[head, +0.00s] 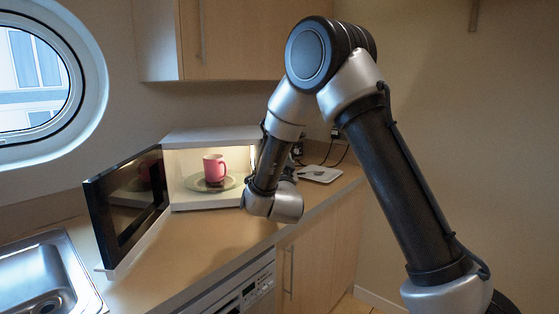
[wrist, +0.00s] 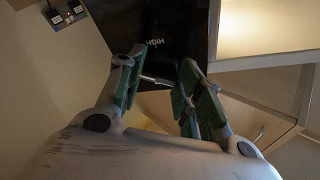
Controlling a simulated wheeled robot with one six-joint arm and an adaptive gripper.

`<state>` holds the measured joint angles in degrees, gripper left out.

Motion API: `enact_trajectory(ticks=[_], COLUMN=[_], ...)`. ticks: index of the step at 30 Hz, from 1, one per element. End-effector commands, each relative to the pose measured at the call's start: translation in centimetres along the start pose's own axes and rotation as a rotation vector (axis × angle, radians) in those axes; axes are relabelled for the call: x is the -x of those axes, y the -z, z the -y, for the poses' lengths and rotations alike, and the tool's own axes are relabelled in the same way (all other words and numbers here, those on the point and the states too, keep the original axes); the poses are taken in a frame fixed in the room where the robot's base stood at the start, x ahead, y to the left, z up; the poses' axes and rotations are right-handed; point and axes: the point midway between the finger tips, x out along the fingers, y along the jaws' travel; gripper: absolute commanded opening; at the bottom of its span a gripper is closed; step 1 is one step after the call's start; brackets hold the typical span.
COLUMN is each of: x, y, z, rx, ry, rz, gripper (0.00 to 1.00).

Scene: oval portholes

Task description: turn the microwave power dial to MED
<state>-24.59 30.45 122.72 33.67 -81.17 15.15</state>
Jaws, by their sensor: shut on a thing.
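The microwave (head: 213,136) stands on the counter with its door (head: 125,200) swung open to the left. In the wrist view its black control panel (wrist: 178,20) carries a label reading "HIGH", seen upside down. My gripper (wrist: 163,70) is at this panel, its two green-padded fingers on either side of a small grey piece, which appears to be the power dial (wrist: 158,80). The fingers are shut on it. The dial's pointer and the MED mark cannot be made out. In the head view, my arm hides the panel, the dial and the fingertips.
A pink mug (head: 214,168) stands on the plate (head: 226,184) inside the lit microwave. A pale tray (head: 322,174) lies on the counter to the right. A sink (head: 38,280) is at lower left. Bare counter (head: 205,235) lies in front. Upper cabinets (head: 240,40) hang above.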

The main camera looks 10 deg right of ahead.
Motion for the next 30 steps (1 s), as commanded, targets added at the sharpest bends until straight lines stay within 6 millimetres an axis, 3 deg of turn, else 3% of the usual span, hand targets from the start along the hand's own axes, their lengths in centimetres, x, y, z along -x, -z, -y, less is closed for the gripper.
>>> enact_trajectory(ticks=[14,15,18,30], x=[0.07,0.08,0.06,0.50], y=[-0.15,-0.15,-0.13,-0.06], z=[-0.09,-0.09,-0.08,0.01], rx=[-0.013,-0.013,-0.013,-0.014], ry=[-0.006,-0.006,-0.006,-0.004], rz=[0.005,0.005,0.004,0.002], gripper=[0.12,0.38,0.56,0.57])
